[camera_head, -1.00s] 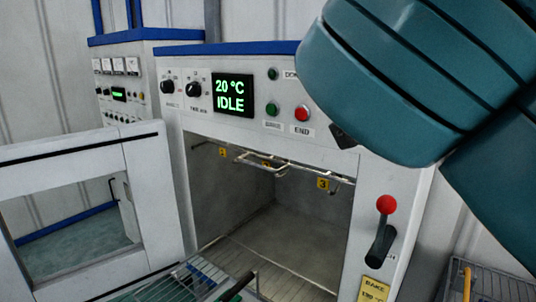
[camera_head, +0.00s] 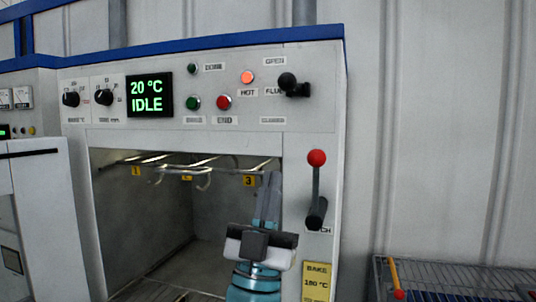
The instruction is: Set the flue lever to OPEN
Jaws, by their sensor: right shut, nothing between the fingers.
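The flue lever (camera_head: 287,83) is a short black lever with a round knob at the upper right of the oven front. Its labels read OPEN above, FLUE beside it and CLOSED below. The knob sticks out to the left of its pivot, between the OPEN and CLOSED labels and nearer OPEN; its exact setting is hard to tell. My right gripper (camera_head: 269,195) is shut and empty, fingers pointing up, in front of the right side of the oven opening. It is well below the flue lever and apart from it. My left gripper is not in view.
A red-knobbed lever (camera_head: 316,180) stands upright just right of my gripper. Wire hooks (camera_head: 205,172) hang in the open oven chamber. A display (camera_head: 150,95) reads 20 °C IDLE. The HOT lamp (camera_head: 248,77) glows. A wire rack (camera_head: 450,277) stands at lower right.

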